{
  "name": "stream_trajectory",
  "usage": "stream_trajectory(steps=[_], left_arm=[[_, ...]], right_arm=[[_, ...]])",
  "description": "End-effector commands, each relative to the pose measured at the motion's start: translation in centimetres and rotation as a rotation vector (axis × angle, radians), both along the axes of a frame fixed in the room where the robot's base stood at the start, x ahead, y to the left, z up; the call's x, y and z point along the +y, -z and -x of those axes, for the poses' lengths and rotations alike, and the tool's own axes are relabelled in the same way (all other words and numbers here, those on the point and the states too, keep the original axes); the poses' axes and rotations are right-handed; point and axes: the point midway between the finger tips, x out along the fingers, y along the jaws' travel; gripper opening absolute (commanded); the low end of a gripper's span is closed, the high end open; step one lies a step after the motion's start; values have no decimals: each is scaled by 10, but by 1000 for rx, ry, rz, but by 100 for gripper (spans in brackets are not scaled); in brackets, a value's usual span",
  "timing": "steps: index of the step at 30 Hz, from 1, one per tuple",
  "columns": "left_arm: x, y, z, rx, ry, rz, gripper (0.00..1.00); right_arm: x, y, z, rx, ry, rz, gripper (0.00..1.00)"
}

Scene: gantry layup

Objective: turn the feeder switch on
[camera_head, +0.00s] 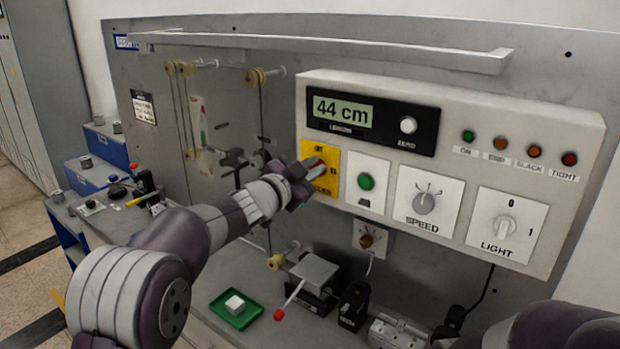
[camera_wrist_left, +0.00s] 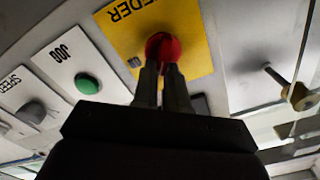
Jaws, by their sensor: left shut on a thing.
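The feeder switch is a red knob (camera_wrist_left: 162,46) on a yellow plate (camera_wrist_left: 120,32) that reads "FEEDER" in the left wrist view. In the head view the yellow plate (camera_head: 324,150) sits at the left end of the pale control box, and my gripper hides most of the knob. My left gripper (camera_head: 311,170) reaches the plate from the lower left. In the left wrist view its two dark fingers (camera_wrist_left: 163,72) are shut on the red knob. The knob's angle and its position marks cannot be made out. My right gripper is out of view.
Right of the plate are a green jog button (camera_head: 365,181), the speed knob (camera_head: 424,203) and the light switch (camera_head: 505,227). A display (camera_head: 343,109) reads 44 cm. Below, a green tray (camera_head: 236,321) holds a white block (camera_head: 235,304). A red-tipped lever (camera_head: 279,314) stands beside it.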

Motion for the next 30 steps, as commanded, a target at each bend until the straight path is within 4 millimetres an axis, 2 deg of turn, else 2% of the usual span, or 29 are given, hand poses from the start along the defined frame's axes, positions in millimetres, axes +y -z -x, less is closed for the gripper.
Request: stream_trajectory(steps=[1,15,30], left_arm=[[-1,5,1,-27,1,-34,0],[-5,11,4,-288,1,-395,0],[-7,17,5,-505,3,-699,0]], right_arm=[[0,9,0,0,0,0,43],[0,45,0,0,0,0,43],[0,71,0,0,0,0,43]])
